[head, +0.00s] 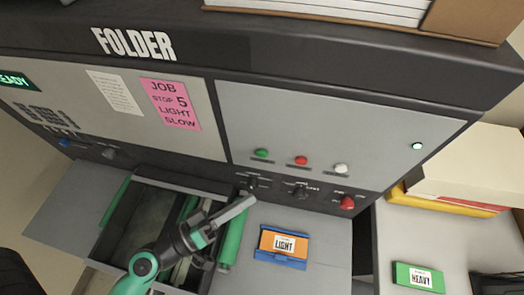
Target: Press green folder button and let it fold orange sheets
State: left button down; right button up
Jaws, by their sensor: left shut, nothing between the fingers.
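The folder (190,52) is a large grey and black machine across the view, with FOLDER on its dark upper band. Its green button (261,153) is on the right grey panel, left of a red button (301,160) and a white button (341,168). My left gripper (250,203) is shut and empty, its tips below the green button and apart from it, over the front of the machine. I see no loose orange sheets. An orange block labelled LIGHT (270,241) sits in a blue holder (280,262). My right gripper is not in view.
A green READY display (15,80) is at the left. A pink note (168,103) reads JOB, STOP 5, LIGHT, SLOW. Knobs (301,191) and a red knob (347,203) line the lower edge. A green HEAVY block (417,275) lies on the right. White sheets (330,8) lie on top.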

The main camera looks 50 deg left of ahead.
aim_at(262, 154)
pick_arm(q)
jog(key=w+a+p, duration=0.1)
jog(key=w+a, duration=0.4)
jog(key=w, duration=0.2)
jog(key=shift+a, duration=0.2)
jog(key=shift+w+a, duration=0.1)
dwell(1.9)
jog(key=shift+w+a, duration=0.2)
jog(key=shift+w, duration=0.05)
